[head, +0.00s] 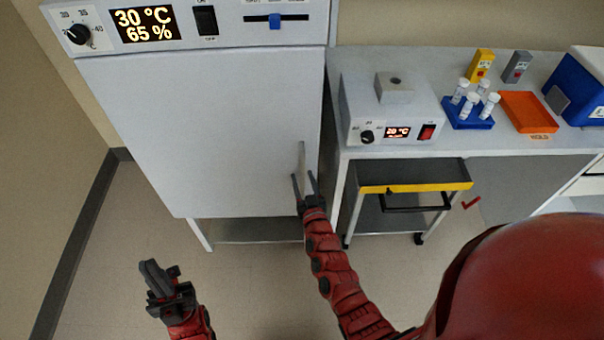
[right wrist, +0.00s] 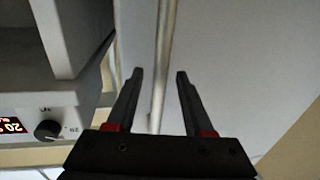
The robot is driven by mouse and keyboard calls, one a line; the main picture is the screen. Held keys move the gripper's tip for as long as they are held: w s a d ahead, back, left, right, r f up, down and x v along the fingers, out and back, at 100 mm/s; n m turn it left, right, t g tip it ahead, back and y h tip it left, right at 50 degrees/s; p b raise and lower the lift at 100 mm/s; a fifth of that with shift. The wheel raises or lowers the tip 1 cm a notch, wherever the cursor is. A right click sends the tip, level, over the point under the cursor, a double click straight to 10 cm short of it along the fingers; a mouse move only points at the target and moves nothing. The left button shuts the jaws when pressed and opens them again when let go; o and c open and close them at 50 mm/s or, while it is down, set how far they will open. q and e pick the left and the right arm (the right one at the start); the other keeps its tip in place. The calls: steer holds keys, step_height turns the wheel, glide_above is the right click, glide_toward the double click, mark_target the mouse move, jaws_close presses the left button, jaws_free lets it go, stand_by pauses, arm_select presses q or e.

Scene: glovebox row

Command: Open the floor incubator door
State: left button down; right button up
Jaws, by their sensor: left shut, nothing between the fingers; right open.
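The floor incubator (head: 200,130) stands at the left in the head view, with a large pale door that looks shut. Its vertical bar handle (head: 302,160) is near the door's right edge. My right gripper (head: 305,183) is open at the handle's lower part. In the right wrist view the handle (right wrist: 162,60) runs between the two fingers (right wrist: 158,75), with a gap on both sides. My left gripper (head: 152,272) is shut and empty, low in front of the incubator and away from it.
A bench (head: 440,60) stands to the right, with a small heater unit (head: 390,112), a blue tube rack (head: 468,118) and an orange tray (head: 528,112) on it. A cart (head: 414,175) with a yellow edge is below. Open floor (head: 110,230) lies in front and left.

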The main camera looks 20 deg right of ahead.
steer(key=shift+w+d, duration=0.1)
steer(key=shift+w, duration=0.75)
steer(key=shift+c, duration=0.2)
jaws_close()
stand_by(0.7)
